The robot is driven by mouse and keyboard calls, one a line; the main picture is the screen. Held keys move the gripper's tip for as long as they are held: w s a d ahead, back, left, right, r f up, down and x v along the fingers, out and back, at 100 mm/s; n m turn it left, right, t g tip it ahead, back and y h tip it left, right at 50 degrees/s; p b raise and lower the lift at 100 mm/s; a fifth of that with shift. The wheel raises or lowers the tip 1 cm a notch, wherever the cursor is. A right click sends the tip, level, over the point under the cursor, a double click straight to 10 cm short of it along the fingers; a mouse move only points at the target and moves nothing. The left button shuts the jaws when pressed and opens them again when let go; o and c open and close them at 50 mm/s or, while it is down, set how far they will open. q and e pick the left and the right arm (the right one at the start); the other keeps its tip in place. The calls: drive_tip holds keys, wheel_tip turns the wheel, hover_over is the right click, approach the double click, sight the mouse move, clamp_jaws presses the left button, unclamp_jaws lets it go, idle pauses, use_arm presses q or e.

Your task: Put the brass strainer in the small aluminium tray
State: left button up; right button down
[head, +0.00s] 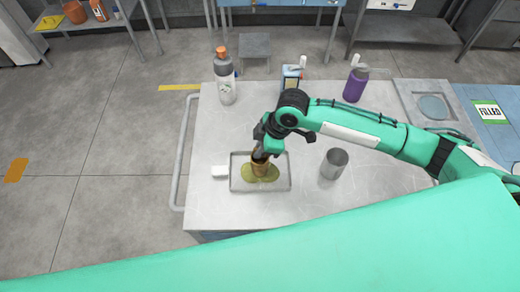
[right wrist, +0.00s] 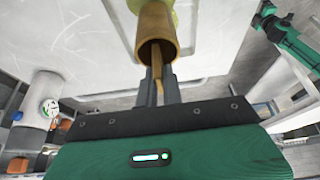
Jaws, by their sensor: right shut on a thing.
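The brass strainer (head: 259,166) is a small open cylinder. My right gripper (head: 262,153) is shut on it and holds it over the small aluminium tray (head: 238,183). In the right wrist view the strainer's round open end (right wrist: 157,45) faces the camera, and a narrow brass part runs between the dark fingers (right wrist: 157,92). I cannot tell whether its lower end touches the tray. A yellow-green puddle (head: 261,178) lies in the tray around the strainer. Part of a green arm, likely my left, shows at the right wrist view's upper right; its jaws (right wrist: 264,14) are too small to judge.
A metal cup (head: 334,164) stands right of the tray and a small white block (head: 219,171) left of it. The front right of the bench is clear.

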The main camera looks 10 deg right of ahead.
drive_tip(key=shift+f, duration=0.95)
drive_tip(key=c, duration=1.6)
unclamp_jaws()
drive_tip(key=shift+f, duration=0.15)
drive_tip(key=shift+o, duration=0.2)
drive_tip(key=b+v, duration=0.3)
drive_tip(key=v, duration=0.9)
